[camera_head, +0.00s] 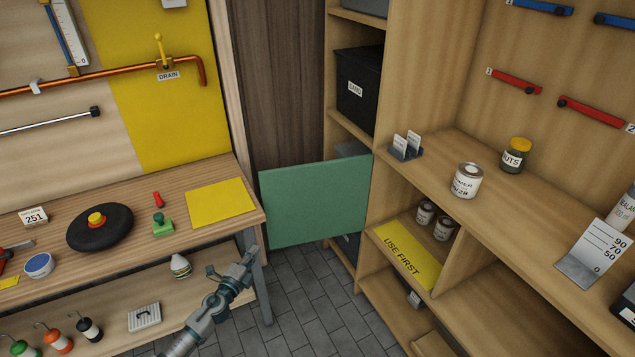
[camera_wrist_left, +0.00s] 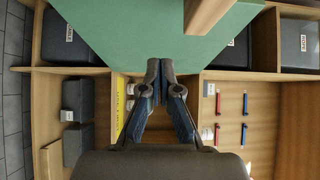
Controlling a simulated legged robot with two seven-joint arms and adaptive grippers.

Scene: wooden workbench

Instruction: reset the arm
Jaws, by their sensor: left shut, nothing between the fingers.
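My left gripper (camera_head: 249,258) is shut and empty. In the head view its arm comes up from the bottom, in front of the gap between the workbench and the shelf unit. In the wrist view the fingertips (camera_wrist_left: 160,66) meet in front of the lower edge of a green panel (camera_wrist_left: 135,30); I cannot tell whether they touch it. The same green panel (camera_head: 315,202) stands out from the shelf unit like an open door in the head view. My right gripper is not in view.
The workbench (camera_head: 130,205) on the left holds a black disc (camera_head: 100,235), a yellow sheet (camera_head: 220,204) and small items. The shelf unit (camera_head: 455,140) on the right holds cans (camera_head: 467,181), a jar (camera_head: 515,156) and a black bin (camera_head: 357,90). Grey floor (camera_head: 310,300) lies between them.

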